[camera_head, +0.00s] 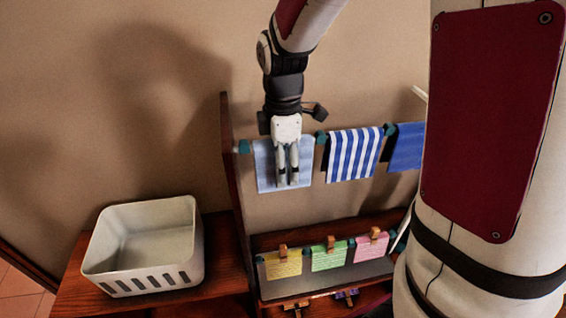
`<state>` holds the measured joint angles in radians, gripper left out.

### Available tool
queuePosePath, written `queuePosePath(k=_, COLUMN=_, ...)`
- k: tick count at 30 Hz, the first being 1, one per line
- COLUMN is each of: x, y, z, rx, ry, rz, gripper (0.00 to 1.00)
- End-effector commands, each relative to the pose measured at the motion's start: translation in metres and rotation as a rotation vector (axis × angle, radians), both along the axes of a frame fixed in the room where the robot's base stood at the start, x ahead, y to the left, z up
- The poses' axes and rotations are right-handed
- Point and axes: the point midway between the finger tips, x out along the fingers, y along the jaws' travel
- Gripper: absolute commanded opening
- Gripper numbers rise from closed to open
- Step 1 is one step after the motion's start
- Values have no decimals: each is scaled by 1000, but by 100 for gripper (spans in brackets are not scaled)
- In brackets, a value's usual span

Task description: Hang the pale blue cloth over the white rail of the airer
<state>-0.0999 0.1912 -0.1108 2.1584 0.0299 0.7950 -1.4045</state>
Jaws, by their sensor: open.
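The pale blue cloth (265,170) hangs spread out at the left end of the upper row, its top edge level with the teal pieces (244,147) beside it. The white rail itself is mostly hidden by the cloths and my arm, so I cannot see how the cloth lies over it. My gripper (288,182) points down in front of the cloth and covers its middle. The gripper is open, though its fingers look close together from here. I cannot tell whether the fingers touch the cloth.
A blue-and-white striped cloth (352,155) and a dark blue cloth (407,148) hang to the right. Below, yellow (283,265), green (329,256) and pink (371,247) notes hang from wooden clips. A white basket (188,235), seemingly empty, stands left of a dark wood upright (235,190).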

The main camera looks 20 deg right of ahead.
Motion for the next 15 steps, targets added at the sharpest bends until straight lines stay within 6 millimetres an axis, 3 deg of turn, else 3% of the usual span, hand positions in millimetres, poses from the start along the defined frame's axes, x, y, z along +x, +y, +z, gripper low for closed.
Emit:
queuePosePath(k=5, x=1, y=0, z=16, rx=1, ry=-5, rz=0, gripper=57)
queuePosePath(k=15, x=1, y=0, z=83, rx=0, ry=-6, rz=0, gripper=57)
